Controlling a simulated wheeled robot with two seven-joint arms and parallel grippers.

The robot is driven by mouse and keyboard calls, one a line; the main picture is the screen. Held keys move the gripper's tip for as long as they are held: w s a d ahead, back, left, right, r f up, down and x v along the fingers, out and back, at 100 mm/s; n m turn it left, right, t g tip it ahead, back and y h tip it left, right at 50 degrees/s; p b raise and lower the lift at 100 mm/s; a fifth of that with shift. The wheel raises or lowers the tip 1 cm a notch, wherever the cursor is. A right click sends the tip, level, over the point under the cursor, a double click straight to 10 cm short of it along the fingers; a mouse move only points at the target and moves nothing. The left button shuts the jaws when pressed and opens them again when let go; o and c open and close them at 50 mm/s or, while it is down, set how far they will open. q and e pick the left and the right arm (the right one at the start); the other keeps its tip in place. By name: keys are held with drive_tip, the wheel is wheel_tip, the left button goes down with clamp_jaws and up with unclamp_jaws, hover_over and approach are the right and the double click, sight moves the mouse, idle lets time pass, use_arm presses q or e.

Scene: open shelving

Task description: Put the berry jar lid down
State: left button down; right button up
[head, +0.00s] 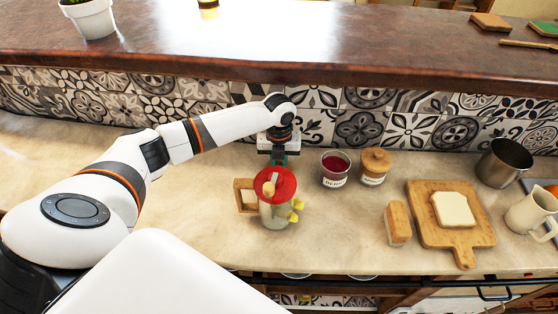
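The berry jar (334,170) stands upright on the counter with its top open and dark red contents showing. I cannot make out its lid anywhere. My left gripper (279,159) points down just behind a pitcher with a red top, left of the berry jar. The pitcher partly hides its fingertips, so I cannot tell whether it is open or holds something. My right gripper is not in view.
The red-topped pitcher (282,214) has a wooden handle. A jar with a wooden lid (373,170) stands right of the berry jar. Further right are a wooden board (462,235) with a bread slice, a metal pot (505,163) and a cream jug (528,212). The counter's left is clear.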

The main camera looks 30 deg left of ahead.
sight(279, 164)
use_arm(q)
drive_tip(key=c, duration=1.3)
unclamp_jaws()
wheel_tip(279, 164, up, 12)
drive_tip(key=shift+r+b, duration=0.15)
drive_tip(key=shift+b, duration=0.45)
